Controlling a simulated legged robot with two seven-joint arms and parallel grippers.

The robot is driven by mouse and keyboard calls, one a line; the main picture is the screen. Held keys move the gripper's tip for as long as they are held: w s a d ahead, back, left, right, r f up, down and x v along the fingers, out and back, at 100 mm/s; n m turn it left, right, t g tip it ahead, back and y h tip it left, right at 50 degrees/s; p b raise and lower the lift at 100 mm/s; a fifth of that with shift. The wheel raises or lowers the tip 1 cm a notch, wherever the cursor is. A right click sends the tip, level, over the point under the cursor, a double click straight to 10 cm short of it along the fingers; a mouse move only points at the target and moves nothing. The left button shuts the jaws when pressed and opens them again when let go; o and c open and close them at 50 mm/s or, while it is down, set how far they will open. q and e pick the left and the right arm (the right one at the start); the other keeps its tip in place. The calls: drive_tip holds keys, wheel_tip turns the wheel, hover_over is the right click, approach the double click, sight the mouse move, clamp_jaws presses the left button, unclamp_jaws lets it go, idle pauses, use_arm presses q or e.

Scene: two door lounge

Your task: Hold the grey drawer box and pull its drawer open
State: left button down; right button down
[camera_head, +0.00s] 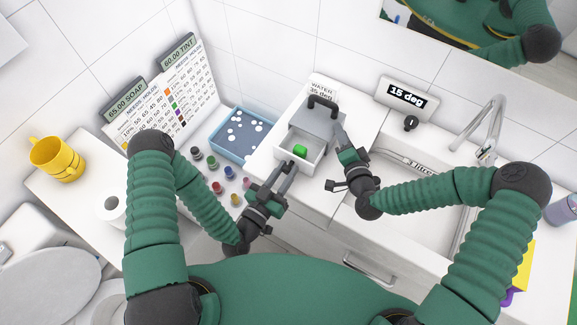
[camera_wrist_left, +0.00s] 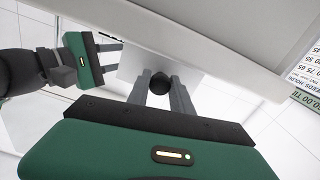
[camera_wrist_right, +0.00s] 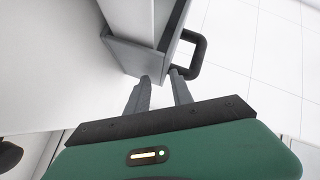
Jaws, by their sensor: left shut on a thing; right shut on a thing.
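The grey drawer box (camera_head: 318,122) stands on the white counter with a black handle (camera_head: 322,101) on top. Its white drawer (camera_head: 312,160) sticks out at the front, open, with a green block (camera_head: 300,151) inside. My left gripper (camera_head: 287,168) is at the drawer front, shut on a dark round knob, which shows between its fingers in the left wrist view (camera_wrist_left: 160,83). My right gripper (camera_head: 341,132) is shut on the box's grey side wall. In the right wrist view the grey wall (camera_wrist_right: 128,56) meets the fingertips, with the handle (camera_wrist_right: 200,55) just beyond.
A blue tray (camera_head: 240,137) with white discs and several small paint pots (camera_head: 212,162) lie left of the box. A sink (camera_head: 405,185) with a tap (camera_head: 487,130) is on the right.

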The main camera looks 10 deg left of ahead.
use_arm(q)
drive_tip(key=shift+d, duration=0.1)
use_arm(e)
drive_tip(key=shift+s+f, duration=0.25)
drive_tip(key=shift+f, duration=0.3)
use_arm(q)
drive_tip(key=c, duration=1.1)
unclamp_jaws()
drive_tip(key=v, duration=1.2)
drive_tip(key=shift+s, duration=0.15)
drive_tip(key=shift+f, duration=0.1)
use_arm(e)
drive_tip(key=c, duration=1.5)
unclamp_jaws()
drive_tip(key=shift+c, duration=0.2)
drive_tip(key=o, duration=0.5)
drive_tip(key=shift+w, duration=0.2)
use_arm(q)
drive_tip(key=shift+w, duration=0.25)
use_arm(e)
drive_tip(key=shift+w, duration=0.15)
